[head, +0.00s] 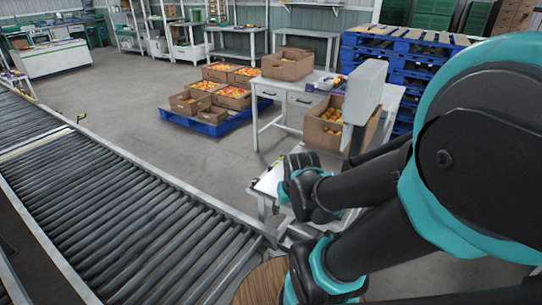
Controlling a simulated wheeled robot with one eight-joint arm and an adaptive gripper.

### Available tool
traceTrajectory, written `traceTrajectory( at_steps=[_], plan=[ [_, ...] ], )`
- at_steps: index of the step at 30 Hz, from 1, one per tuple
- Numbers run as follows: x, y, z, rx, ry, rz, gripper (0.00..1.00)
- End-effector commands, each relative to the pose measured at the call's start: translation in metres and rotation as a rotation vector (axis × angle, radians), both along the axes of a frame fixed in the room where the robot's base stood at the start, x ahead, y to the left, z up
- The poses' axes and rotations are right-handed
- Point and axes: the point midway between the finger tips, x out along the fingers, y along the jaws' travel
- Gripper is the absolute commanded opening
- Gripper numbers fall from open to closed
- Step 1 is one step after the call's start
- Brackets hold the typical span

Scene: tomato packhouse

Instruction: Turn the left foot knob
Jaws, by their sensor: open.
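I cannot make out the left foot knob in the head view. A grey upright housing on a post (364,88), perhaps a scale's display seen from behind, stands right of centre beside a white table. Below it is a low white bench or platform (267,183), partly covered by my black and teal arm. My arm fills the right side and reaches down toward the lower middle. My gripper cannot be picked out; it is hidden behind the arm links or outside the picture.
A roller conveyor (130,225) runs along the left and front. A cardboard box of tomatoes (321,133) sits close to the grey housing. The white table (269,92) stands behind. Tomato boxes rest on a blue pallet (205,126). Grey floor between conveyor and pallet is clear.

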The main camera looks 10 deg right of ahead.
Motion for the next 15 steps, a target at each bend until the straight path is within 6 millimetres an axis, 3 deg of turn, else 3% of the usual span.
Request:
traceTrajectory(
  at_steps=[4,8,11,15],
  plan=[
    [0.000,0.000,0.000,0.000,0.000,0.001,0.49],
    [0.004,0.000,0.002,-0.003,0.004,0.007,0.61],
    [0.019,0.001,0.009,-0.012,0.017,0.035,0.61],
    [0.060,0.003,0.025,-0.039,0.055,0.118,0.61]
  ],
)
